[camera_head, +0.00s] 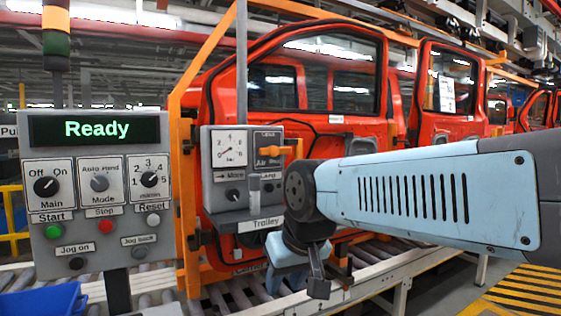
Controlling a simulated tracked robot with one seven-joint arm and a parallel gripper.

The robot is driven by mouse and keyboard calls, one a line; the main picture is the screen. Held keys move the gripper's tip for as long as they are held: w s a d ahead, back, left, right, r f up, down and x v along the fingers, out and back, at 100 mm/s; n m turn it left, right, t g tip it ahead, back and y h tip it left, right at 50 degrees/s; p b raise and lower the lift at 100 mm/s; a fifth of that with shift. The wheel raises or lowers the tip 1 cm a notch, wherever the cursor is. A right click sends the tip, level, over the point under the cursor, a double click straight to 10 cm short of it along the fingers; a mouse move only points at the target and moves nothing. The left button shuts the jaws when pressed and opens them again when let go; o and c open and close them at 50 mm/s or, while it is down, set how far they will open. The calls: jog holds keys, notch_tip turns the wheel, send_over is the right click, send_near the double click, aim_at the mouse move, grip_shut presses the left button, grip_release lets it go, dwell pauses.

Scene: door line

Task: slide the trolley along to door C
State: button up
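The trolley (217,193) is a grey box labelled "Trolley" with a round gauge, an orange lever (277,151) marked "Air" and small controls below. It hangs at a grey upright pole (242,60) in front of the nearest red door (383,130). My gripper (318,283) points down, low and to the right of the trolley box, over the roller line. I cannot read which one is door C.
A grey control panel (97,200) reading "Ready" stands at the left, with knobs and several buttons. A blue bin (45,302) sits in the lower left corner. The roller conveyor (390,272) runs under the doors. Yellow-striped floor (525,290) at the lower right is clear.

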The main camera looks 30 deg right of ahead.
jog(key=w+d+r+m+t+y, duration=0.1)
jog(key=w+d+r+m+y, duration=0.15)
jog(key=w+m, duration=0.45)
jog(key=w+d+r+m+t+y, duration=0.1)
jog(key=w+r+m+y, duration=0.4)
jog(key=m, duration=0.4)
jog(key=w+d+r+m+t+h, duration=0.1)
jog(key=w+d+r+m+t, duration=0.2)
jog(key=d+m, duration=0.35)
jog(key=w+d+r+m+t+h, duration=0.1)
jog(key=w+d+r+m+t, duration=0.3)
jog(key=d, duration=0.4)
jog(key=w+d+r+m+t+h, duration=0.2)
jog(key=w+d+m+t, duration=0.1)
jog(key=d+m, duration=0.35)
jog(key=x, duration=1.3)
jog(key=shift+w+a, duration=0.15)
jog(key=shift+w, duration=0.05)
jog(key=shift+c, duration=0.4)
grip_shut()
